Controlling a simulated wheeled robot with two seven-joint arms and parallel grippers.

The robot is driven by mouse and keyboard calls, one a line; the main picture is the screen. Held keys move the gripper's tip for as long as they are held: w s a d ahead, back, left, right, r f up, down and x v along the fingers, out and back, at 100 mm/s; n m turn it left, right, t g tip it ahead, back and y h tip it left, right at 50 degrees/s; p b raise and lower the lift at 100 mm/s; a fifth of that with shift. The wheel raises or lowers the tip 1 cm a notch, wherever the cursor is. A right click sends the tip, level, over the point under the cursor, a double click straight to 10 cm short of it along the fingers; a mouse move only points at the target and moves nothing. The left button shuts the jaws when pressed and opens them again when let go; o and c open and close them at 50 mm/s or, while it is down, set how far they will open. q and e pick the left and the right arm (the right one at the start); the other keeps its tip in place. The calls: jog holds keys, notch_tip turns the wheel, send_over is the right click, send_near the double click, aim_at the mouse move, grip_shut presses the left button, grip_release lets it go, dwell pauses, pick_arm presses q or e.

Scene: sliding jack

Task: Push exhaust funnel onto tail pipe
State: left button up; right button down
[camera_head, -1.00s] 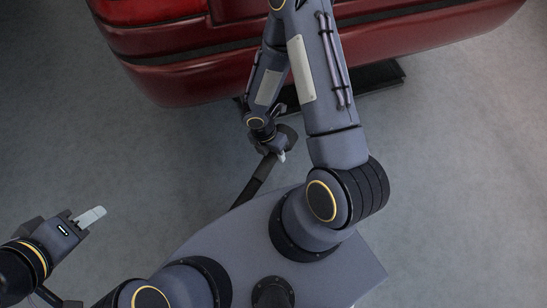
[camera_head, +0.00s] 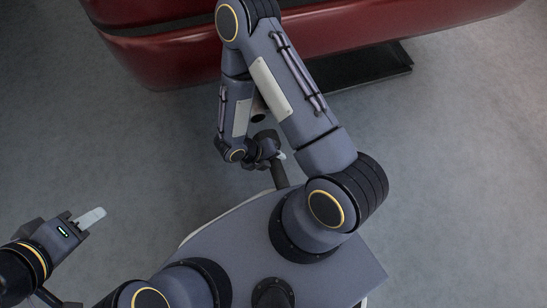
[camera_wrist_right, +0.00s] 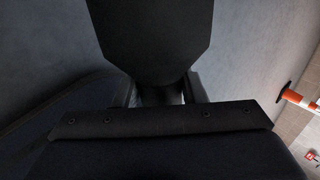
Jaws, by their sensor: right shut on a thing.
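My right gripper (camera_head: 279,156) is shut on a dark piece, seemingly the exhaust funnel, whose dark bar-like part (camera_head: 280,177) points down toward my base in the head view. In the right wrist view, the wide black funnel (camera_wrist_right: 152,35) stands ahead of the gripper (camera_wrist_right: 160,94), with a greyish part between the fingers. A dark round end (camera_head: 258,117), possibly the tail pipe, shows partly behind my right arm, below the car's bumper; I cannot tell for certain. My left gripper (camera_head: 89,218) is empty at the lower left, its white fingertips overlapping in view.
The red car (camera_head: 400,42) spans the top, its underside hidden. A black flat piece (camera_head: 370,66) lies on the floor under its rear. An orange-and-white cone (camera_wrist_right: 298,99) stands at the right edge of the wrist view. The grey floor is otherwise clear.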

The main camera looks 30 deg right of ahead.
jog(key=shift+w+d+p, duration=0.15)
jog(key=shift+w+d, duration=0.05)
jog(key=shift+w, duration=0.7)
jog(key=shift+w+d+p, duration=0.15)
jog(key=shift+w+d, duration=0.1)
jog(key=shift+w, duration=0.65)
jog(key=shift+w+d+p, duration=0.15)
jog(key=shift+w+d, duration=0.05)
jog(key=shift+w, duration=0.8)
jog(key=shift+w+d, duration=0.2)
jog(key=shift+w, duration=0.65)
jog(key=shift+w+d, duration=0.25)
jog(key=shift+w, duration=0.6)
jog(key=shift+w+d, duration=0.2)
jog(key=shift+w, duration=0.65)
jog(key=c, duration=0.8)
grip_release()
jog(key=shift+r, duration=0.1)
jog(key=p+v, duration=0.3)
jog(key=v, duration=0.4)
jog(key=shift+a+r, duration=0.2)
jog(key=shift+r, duration=0.05)
